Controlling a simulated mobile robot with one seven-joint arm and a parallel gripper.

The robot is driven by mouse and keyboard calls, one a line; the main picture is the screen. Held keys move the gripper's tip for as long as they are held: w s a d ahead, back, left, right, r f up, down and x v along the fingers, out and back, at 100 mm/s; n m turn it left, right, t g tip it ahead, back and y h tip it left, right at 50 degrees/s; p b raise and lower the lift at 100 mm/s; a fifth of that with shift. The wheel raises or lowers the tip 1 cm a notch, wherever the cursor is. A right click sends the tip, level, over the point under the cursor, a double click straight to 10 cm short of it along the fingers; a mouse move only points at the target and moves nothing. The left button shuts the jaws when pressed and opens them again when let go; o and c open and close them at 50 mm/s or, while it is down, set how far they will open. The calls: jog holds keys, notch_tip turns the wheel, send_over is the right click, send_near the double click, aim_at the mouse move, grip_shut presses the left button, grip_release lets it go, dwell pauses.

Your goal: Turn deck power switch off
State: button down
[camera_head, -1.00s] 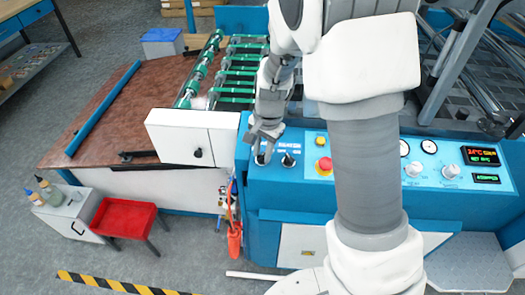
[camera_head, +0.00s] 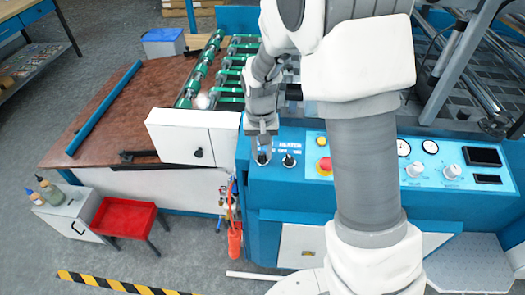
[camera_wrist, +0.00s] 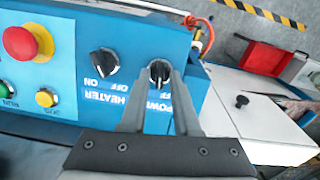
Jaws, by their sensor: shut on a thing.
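The deck power switch is a black rotary knob on a white round base (camera_wrist: 159,71), beside the POWER OFF/ON label on the blue control panel; it also shows in the head view (camera_head: 262,159). My gripper (camera_wrist: 161,78) is shut on this knob, one finger on each side of it. In the head view my gripper (camera_head: 262,148) reaches down onto the panel's left end. The fingers partly hide the knob and its label. The HEATER knob (camera_wrist: 104,62) is the similar black switch beside it, apart from my fingers. The panel's two displays (camera_head: 484,155) are dark.
A red emergency button (camera_wrist: 20,42) and a yellow button (camera_wrist: 47,97) sit farther along the panel. A white cabinet box (camera_head: 192,137) stands just left of the panel.

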jog(key=shift+a+n+h, duration=0.1)
jog(key=shift+n+h, duration=0.4)
jog(key=shift+n, duration=1.8)
jog(key=c, duration=0.9)
grip_release()
jog(key=r, duration=0.5)
jog(key=a+r, duration=0.1)
jog(key=r, duration=0.5)
jog(key=a+r, duration=0.1)
jog(key=r, duration=0.5)
jog(key=shift+s+r, duration=0.15)
jog(key=shift+s, duration=0.25)
jog(key=s+d+r+m+t, duration=0.1)
jog(key=s+d, duration=0.2)
jog(key=s, duration=0.3)
jog(key=s+d+r+m+t, duration=0.1)
jog(key=s+d+r+t, duration=0.1)
jog(key=s+d, duration=0.2)
jog(key=s+d+r+m+t+y, duration=0.1)
jog(key=s+d, duration=0.3)
jog(key=s, duration=0.6)
jog(key=shift+d+r+m+t, duration=0.1)
jog(key=shift+r+m+t, duration=0.2)
jog(key=shift+r+t, duration=0.4)
